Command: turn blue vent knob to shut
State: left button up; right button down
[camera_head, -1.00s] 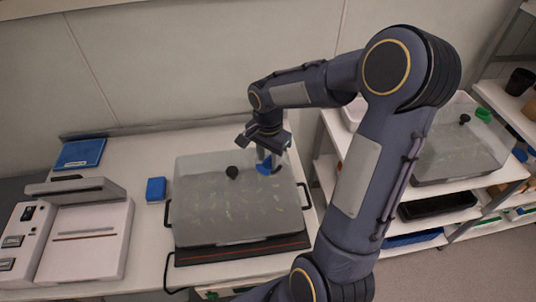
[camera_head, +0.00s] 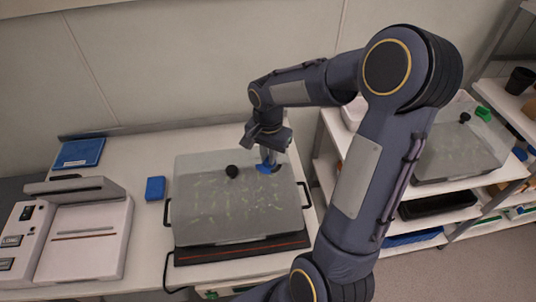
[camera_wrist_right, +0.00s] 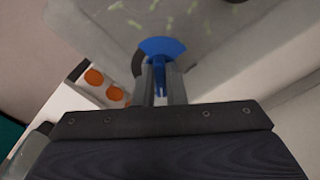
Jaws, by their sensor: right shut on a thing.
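The blue vent knob (camera_head: 268,169) sits on the translucent lid (camera_head: 238,205) of the growth chamber on the table, near the lid's back right corner. In the right wrist view the knob (camera_wrist_right: 161,47) shows as a blue fan-shaped disc with a narrow grip. My right gripper (camera_head: 268,158) is above the lid with its fingers pointing down, shut on the knob's grip. The right wrist view shows the two fingers (camera_wrist_right: 162,85) on either side of the blue grip. My left gripper is not in view.
A black knob (camera_head: 232,171) stands on the same lid, left of the blue one. A blue block (camera_head: 155,188) and a white device (camera_head: 85,245) are left of the chamber. A second lidded chamber (camera_head: 455,150) with a green knob (camera_head: 483,114) is on the right shelf.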

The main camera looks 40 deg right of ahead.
jog(key=n, duration=0.4)
jog(key=shift+s+b, duration=0.1)
jog(key=shift+b, duration=0.2)
jog(key=n, duration=0.4)
jog(key=shift+d, duration=0.15)
jog(key=n, duration=0.4)
jog(key=shift+s+d+n, duration=0.1)
jog(key=shift+d+n, duration=0.05)
jog(key=shift+n, duration=1.75)
jog(key=shift+d+n, duration=0.1)
jog(key=shift+n, duration=0.2)
jog(key=c, duration=1.5)
grip_release()
